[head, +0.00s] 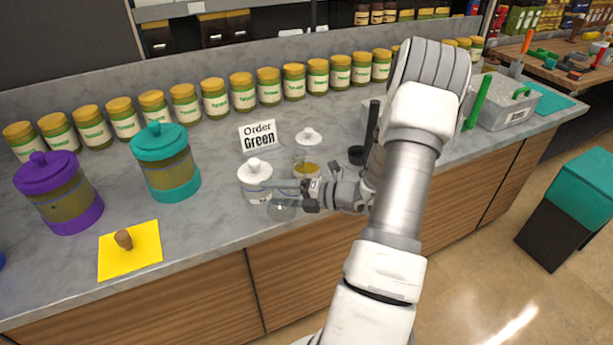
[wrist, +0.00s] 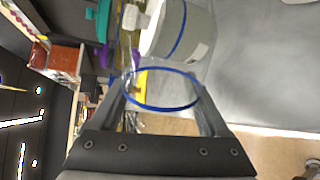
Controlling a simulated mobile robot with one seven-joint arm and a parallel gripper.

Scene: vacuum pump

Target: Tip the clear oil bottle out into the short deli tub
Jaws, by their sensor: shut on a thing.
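My gripper (head: 298,189) is over the front of the counter, its fingers pointing left. In the wrist view my gripper (wrist: 162,100) is shut on a clear vessel (wrist: 162,106) with a blue rim. The clear vessel also shows in the head view (head: 283,209), low at the fingertips near the counter's front edge. It looks empty, but I cannot tell for sure. I cannot tell whether it is the oil bottle or the deli tub. A white-lidded pale jar (head: 257,175) stands behind the fingertips.
An "Order Green" card (head: 258,136) stands behind the jars. Teal (head: 168,170) and purple (head: 60,193) canisters and a yellow mat (head: 129,250) lie left. Gold-lidded jars (head: 215,98) line the back. A grey bin (head: 503,101) is right. The counter between canisters and pale jar is clear.

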